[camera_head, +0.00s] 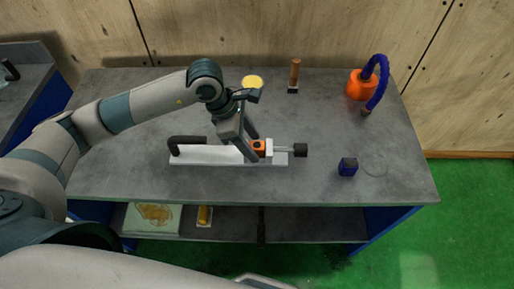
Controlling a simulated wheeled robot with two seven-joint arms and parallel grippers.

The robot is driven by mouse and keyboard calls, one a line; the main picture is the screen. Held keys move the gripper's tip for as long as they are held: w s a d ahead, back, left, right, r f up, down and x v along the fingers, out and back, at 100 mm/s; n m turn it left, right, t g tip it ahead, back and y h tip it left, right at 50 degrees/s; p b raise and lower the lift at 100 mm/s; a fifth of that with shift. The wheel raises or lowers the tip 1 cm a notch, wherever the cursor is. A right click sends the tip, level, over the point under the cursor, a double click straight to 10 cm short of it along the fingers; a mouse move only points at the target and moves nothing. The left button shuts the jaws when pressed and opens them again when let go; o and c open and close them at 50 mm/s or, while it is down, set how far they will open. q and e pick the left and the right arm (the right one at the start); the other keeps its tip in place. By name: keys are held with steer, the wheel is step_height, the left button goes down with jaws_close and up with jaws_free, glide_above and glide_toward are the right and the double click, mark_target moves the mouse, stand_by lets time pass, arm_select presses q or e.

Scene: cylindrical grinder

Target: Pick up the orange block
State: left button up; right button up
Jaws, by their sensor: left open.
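The orange block (261,146) is small and sits at the right part of a pale metal fixture (205,155) in the middle of the workbench. A white piece adjoins it on the right. My left gripper (254,149) is open, reaching down from the upper left, with its fingertips at the block's left side. Its fingers hide part of the block, and I cannot tell whether they touch it. My right gripper is not in view.
The fixture has a black handle (187,140) and a black knob (301,150). A dark blue block (348,166) stands to the right. An orange pot with a blue hose (374,85), a wooden-handled tool (294,75) and a yellow disc (253,82) are behind. The front bench top is clear.

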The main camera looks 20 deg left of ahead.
mark_target(262, 146)
arm_select(q)
steer(key=c, duration=1.2)
steer(key=shift+r, duration=0.2)
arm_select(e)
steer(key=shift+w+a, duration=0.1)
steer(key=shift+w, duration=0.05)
